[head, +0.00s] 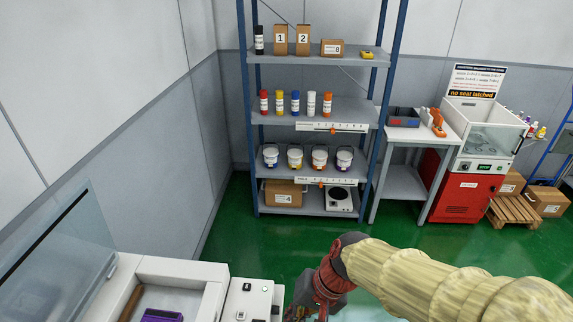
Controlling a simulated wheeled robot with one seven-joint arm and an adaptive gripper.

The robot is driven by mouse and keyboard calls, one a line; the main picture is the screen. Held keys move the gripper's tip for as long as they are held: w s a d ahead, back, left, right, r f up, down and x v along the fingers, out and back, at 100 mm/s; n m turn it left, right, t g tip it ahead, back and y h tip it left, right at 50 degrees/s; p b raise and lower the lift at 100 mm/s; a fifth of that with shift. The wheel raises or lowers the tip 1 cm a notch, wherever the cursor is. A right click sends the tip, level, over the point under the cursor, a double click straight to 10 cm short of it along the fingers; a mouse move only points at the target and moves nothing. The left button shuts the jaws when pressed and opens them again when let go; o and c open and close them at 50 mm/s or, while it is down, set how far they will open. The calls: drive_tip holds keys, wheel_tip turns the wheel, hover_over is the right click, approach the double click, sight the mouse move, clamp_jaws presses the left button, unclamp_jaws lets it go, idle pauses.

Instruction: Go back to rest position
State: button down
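My arm, in a yellowish sleeve, comes in from the lower right of the head view and ends in a red and black wrist. My gripper (308,312) is at the bottom edge of the view, pointing down and partly cut off. Its fingertips are not clearly visible, so I cannot tell whether it is open or holds anything. It is just right of a white control box (250,299) with buttons.
A white-framed bay (190,270) with a purple item (163,315) and a clear panel is at lower left. A blue-posted shelf (315,112) with bottles, buckets and boxes stands behind. Right are a side table (405,133) and red cabinet (465,190). Green floor (275,240) between is clear.

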drive_tip(key=s+d+r+t+h, duration=0.2)
drive_tip(key=d+r, duration=0.4)
drive_tip(key=d, duration=0.3)
drive_tip(key=s+d+r+n+t+h, duration=0.1)
drive_tip(key=s+d+r+t+h, duration=0.1)
drive_tip(key=d+r, duration=0.5)
drive_tip(key=shift+s+d+r+n+t+h, duration=0.2)
drive_tip(key=shift+d+r+n+t+h, duration=0.1)
drive_tip(key=shift+d+t, duration=0.5)
